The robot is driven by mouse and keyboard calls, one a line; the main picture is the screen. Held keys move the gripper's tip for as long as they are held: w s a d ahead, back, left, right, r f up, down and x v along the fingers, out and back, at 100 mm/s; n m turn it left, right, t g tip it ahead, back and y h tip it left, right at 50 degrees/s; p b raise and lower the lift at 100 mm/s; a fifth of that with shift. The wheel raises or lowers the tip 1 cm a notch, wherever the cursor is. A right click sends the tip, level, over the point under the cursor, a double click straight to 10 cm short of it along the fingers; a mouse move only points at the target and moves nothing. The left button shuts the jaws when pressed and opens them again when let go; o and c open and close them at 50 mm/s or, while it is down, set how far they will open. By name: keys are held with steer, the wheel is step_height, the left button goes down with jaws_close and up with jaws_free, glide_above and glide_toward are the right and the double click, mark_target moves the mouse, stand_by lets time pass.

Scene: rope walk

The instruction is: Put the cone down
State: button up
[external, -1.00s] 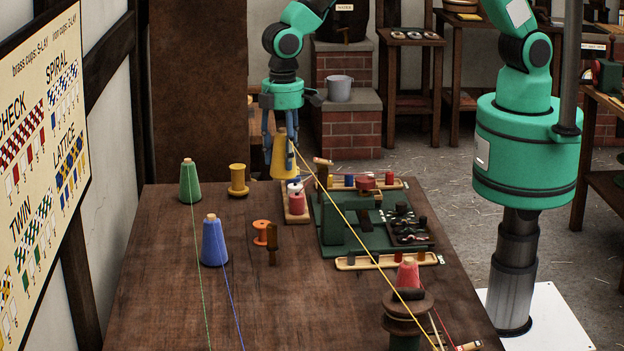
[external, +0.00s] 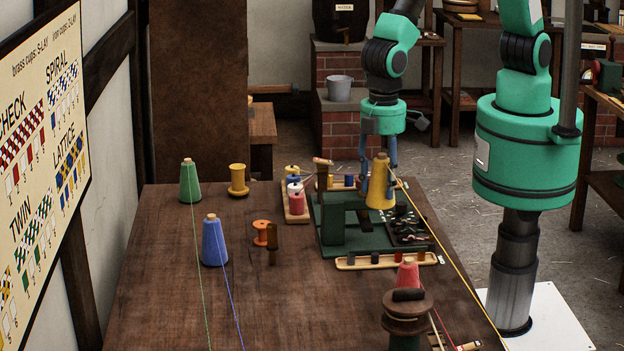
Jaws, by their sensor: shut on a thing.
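The yellow cone (external: 380,184) of yarn is upright in my gripper (external: 379,165), whose fingers are shut on its upper part. It appears over the right part of the dark green machine (external: 333,222); whether its base touches anything I cannot tell. A yellow thread runs from the cone down to the lower right. On the table (external: 165,290), a green cone (external: 190,183) and a blue cone (external: 214,243) stand upright at the left, each with a thread running forward. A red cone (external: 407,274) stands near the front right, partly hidden by a dark wooden spool.
A yellow spool (external: 238,180) and an orange spool (external: 261,233) stand on the table. A wooden tray (external: 382,262) lies in front of the machine, and another tray with small bobbins (external: 297,215) lies at its left. The table's left front is mostly bare.

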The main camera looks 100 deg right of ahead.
steer(key=shift+s+a+f, duration=0.2)
steer(key=shift+s, duration=0.25)
steer(key=shift+s+a+f, duration=0.15)
steer(key=shift+s+a, duration=0.05)
steer(key=shift+s, duration=0.2)
step_height(320, 180, down, 10)
steer(key=shift+w+f, duration=0.15)
steer(key=w+a, duration=0.3)
steer(key=w, duration=0.1)
steer(key=w+a+f, duration=0.1)
steer(key=w+a, duration=0.6)
steer(key=w, duration=0.1)
steer(key=shift+w+a+f, duration=0.15)
steer(key=shift+f, duration=0.1)
steer(key=shift+f, duration=0.1)
steer(key=shift+f, duration=1.65)
steer(key=shift+f, duration=0.1)
